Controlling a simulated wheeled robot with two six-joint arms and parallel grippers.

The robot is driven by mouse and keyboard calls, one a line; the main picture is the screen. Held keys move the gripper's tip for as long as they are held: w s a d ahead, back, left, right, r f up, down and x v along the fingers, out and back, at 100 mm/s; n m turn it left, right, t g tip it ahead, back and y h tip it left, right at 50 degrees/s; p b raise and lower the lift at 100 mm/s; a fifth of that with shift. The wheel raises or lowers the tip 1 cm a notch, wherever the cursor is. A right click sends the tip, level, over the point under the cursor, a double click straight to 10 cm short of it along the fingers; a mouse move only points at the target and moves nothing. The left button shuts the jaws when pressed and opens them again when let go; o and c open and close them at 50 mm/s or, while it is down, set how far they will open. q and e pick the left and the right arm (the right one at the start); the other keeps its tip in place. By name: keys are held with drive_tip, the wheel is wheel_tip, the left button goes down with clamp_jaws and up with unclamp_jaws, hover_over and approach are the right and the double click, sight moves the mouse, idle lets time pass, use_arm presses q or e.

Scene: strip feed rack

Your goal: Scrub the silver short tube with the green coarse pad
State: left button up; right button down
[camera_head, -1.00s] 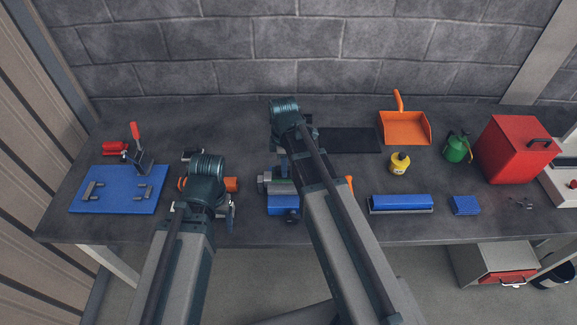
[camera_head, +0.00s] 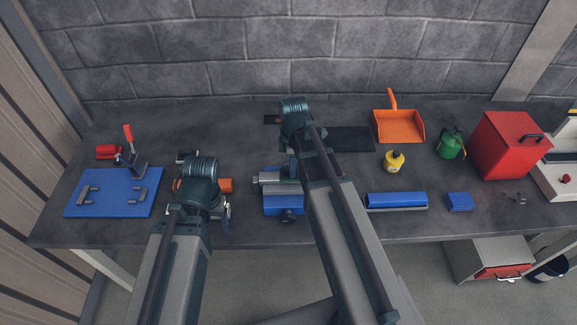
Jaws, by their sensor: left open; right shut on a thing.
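The silver short tube (camera_head: 268,179) lies sideways in a blue vise (camera_head: 283,203) at the middle of the bench; my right arm covers its right part. A small green sliver (camera_head: 290,181), likely the green coarse pad, shows at the tube beside my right arm. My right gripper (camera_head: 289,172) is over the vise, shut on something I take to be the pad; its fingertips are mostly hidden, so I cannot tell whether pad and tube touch. My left gripper (camera_head: 224,207) is open and empty left of the vise, by an orange object (camera_head: 225,185).
A blue plate with a red-handled clamp (camera_head: 112,193) is at the left. At right are a yellow bottle (camera_head: 394,162), orange dustpan (camera_head: 398,126), green can (camera_head: 450,146), blue blocks (camera_head: 397,200) and red box (camera_head: 510,147). The back left of the bench is mostly clear.

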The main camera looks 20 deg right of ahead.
drive_tip(key=shift+s+d, duration=0.1)
drive_tip(key=shift+d, duration=0.6)
drive_tip(key=shift+a+r, duration=0.1)
drive_tip(key=shift+r, duration=0.05)
wheel_tip(320, 180, up, 5)
drive_tip(key=p, duration=0.5)
